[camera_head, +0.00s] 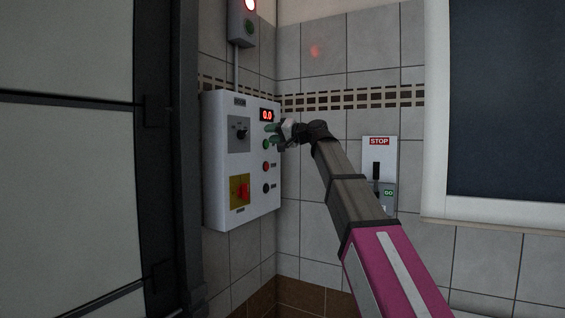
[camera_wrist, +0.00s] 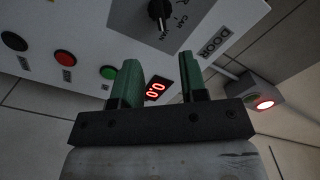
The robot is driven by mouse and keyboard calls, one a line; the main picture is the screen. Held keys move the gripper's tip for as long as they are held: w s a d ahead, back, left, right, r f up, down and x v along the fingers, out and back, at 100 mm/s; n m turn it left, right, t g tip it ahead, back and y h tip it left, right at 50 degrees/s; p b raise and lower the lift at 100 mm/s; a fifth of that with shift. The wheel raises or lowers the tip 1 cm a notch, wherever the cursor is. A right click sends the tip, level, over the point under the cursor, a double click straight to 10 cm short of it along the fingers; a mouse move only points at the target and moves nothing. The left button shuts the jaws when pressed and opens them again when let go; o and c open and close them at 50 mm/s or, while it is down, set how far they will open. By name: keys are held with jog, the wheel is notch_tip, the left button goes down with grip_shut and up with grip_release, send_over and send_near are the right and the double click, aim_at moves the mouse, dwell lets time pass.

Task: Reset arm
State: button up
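My gripper (camera_head: 273,134) is at the upper right of a white wall-mounted control box (camera_head: 220,200), close to its front face. In the wrist view my gripper (camera_wrist: 158,83) shows two green fingers standing apart, with nothing held between them. The box's red display (camera_head: 267,115) reads 0.0, and it shows between and behind the fingers in the wrist view (camera_wrist: 157,88). A green button (camera_wrist: 108,72) is just left of the left finger. I cannot tell whether a finger touches the box. My arm reaches in from the lower right.
The box also has a black rotary knob (camera_head: 240,131), a red switch on a yellow plate (camera_head: 241,191), a red button (camera_head: 266,167) and a black button (camera_head: 266,188). A red-lit signal (camera_head: 249,8) is above. A STOP/GO switch (camera_head: 378,172) is right, behind my arm. A dark-framed door (camera_head: 70,160) is left.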

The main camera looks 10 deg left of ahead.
jog(key=d+f+m+h, duration=0.1)
jog(key=d+f+h, duration=0.3)
jog(key=f, duration=1.1)
jog(key=w+d+f+m+g+h, duration=0.15)
jog(key=d+f, duration=0.45)
jog(key=f, duration=0.9)
jog(key=s+d+f+h, duration=0.1)
jog(key=d+f+h, duration=0.35)
jog(key=f, duration=1.05)
jog(key=s+d+f+g+h, duration=0.1)
jog(key=s+d+f+h, duration=0.1)
jog(key=s+d+f, duration=0.4)
jog(key=s+d+f+g+h, duration=0.2)
jog(key=s+d+f, duration=0.5)
jog(key=f, duration=0.8)
jog(key=s+d+f+g+h, duration=0.2)
jog(key=s+d+f, duration=0.4)
jog(key=f, duration=0.5)
jog(key=shift+s+d+m+h, duration=0.3)
jog(key=shift+s+m, duration=0.15)
jog(key=shift+s, duration=0.7)
jog(key=shift+a, duration=0.1)
